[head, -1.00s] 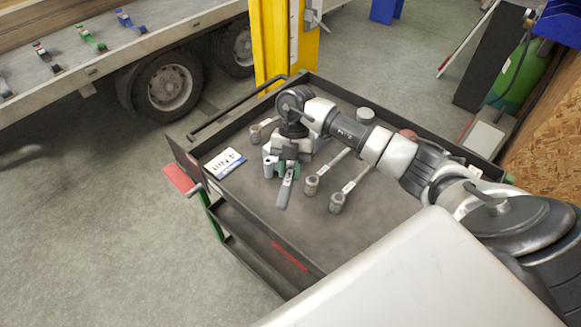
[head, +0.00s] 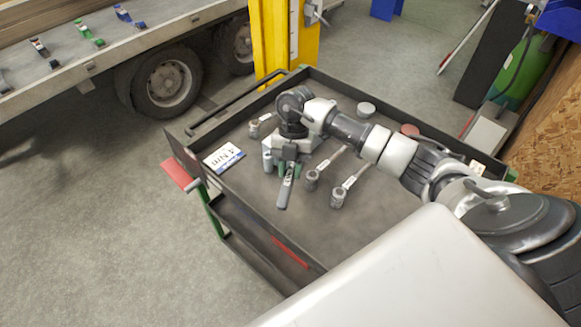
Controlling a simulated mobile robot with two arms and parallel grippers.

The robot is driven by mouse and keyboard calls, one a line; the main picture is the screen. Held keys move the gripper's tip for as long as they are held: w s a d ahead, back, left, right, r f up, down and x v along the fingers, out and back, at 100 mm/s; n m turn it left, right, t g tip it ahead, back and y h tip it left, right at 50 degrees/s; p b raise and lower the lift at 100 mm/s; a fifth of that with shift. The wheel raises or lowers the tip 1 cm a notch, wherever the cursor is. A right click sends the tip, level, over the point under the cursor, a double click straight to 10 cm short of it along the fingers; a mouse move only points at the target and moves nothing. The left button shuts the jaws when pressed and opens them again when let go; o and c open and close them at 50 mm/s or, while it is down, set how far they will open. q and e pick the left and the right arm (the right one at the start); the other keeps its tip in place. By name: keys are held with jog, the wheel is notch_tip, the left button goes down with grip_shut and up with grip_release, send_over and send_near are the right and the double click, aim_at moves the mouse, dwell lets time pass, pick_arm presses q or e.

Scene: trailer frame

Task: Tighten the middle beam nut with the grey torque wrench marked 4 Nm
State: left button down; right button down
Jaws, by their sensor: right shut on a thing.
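My right gripper (head: 287,158) points down over the black cart's top tray, shut on a grey wrench (head: 286,188). The wrench's grey end sticks out toward the near side; its other end is hidden under the gripper. I cannot read a mark on it. A white card (head: 223,157) reading "4 Nm" lies on the tray to the left of the gripper. Small clamp-like pieces sit in a row on the trailer bed, including a green one (head: 88,36) and a blue one (head: 123,13). I cannot make out the nuts. My left gripper is not in view.
Two other grey wrenches (head: 322,171) (head: 346,188) lie right of the gripper on the cart (head: 375,215). A small tool (head: 259,123) and a round grey piece (head: 366,109) lie further back. A yellow post (head: 276,45) stands behind the cart. The floor (head: 110,230) at left is clear.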

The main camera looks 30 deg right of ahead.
jog(key=c, duration=1.6)
grip_release()
grip_shut()
jog(key=shift+w+a+m+t, duration=0.3)
jog(key=shift+w+a+m, duration=0.6)
jog(key=shift+w+a, duration=0.3)
jog(key=shift+w+y, duration=0.15)
jog(key=shift+y, duration=0.15)
jog(key=w+m, duration=0.1)
jog(key=w+a, duration=0.1)
jog(key=shift+w+a+m+t+p, duration=0.3)
jog(key=shift+m, duration=0.1)
